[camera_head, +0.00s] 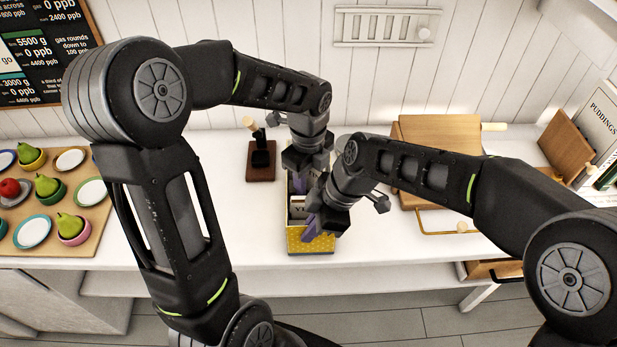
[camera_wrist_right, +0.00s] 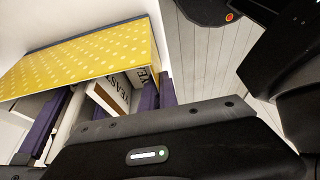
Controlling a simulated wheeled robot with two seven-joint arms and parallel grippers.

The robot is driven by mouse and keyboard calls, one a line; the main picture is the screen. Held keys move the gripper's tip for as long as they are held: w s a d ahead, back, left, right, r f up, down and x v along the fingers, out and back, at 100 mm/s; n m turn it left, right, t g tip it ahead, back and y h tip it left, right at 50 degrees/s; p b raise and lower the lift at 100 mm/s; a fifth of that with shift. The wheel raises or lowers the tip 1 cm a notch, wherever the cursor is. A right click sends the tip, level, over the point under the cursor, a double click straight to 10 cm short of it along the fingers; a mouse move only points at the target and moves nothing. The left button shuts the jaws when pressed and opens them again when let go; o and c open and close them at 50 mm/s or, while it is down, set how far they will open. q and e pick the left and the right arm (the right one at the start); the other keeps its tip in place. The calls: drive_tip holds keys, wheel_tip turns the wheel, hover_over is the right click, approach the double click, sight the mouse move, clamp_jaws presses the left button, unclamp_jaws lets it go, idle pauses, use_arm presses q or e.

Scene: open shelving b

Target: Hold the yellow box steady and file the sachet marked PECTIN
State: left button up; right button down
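The yellow box (camera_head: 311,241) stands on the white counter, its open top showing pale packets (camera_head: 298,205). In the right wrist view, its dotted yellow side (camera_wrist_right: 85,60) shows with a white packet (camera_wrist_right: 112,92) reading like YEAST. I cannot make out a PECTIN marking. My left gripper (camera_head: 297,182) points down at the back of the box; its fingertips are mostly hidden. My right gripper (camera_head: 316,222) is over the front part of the box.
A dark stand with a wooden-handled stamp (camera_head: 262,160) is left of the box. A board with pears and plates (camera_head: 62,200) lies far left. A wooden board (camera_head: 440,130) and a bookend with books (camera_head: 565,145) are at right. The counter's front edge lies just before the box.

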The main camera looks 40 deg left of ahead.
idle(0.4)
use_arm(q)
clamp_jaws()
idle(0.4)
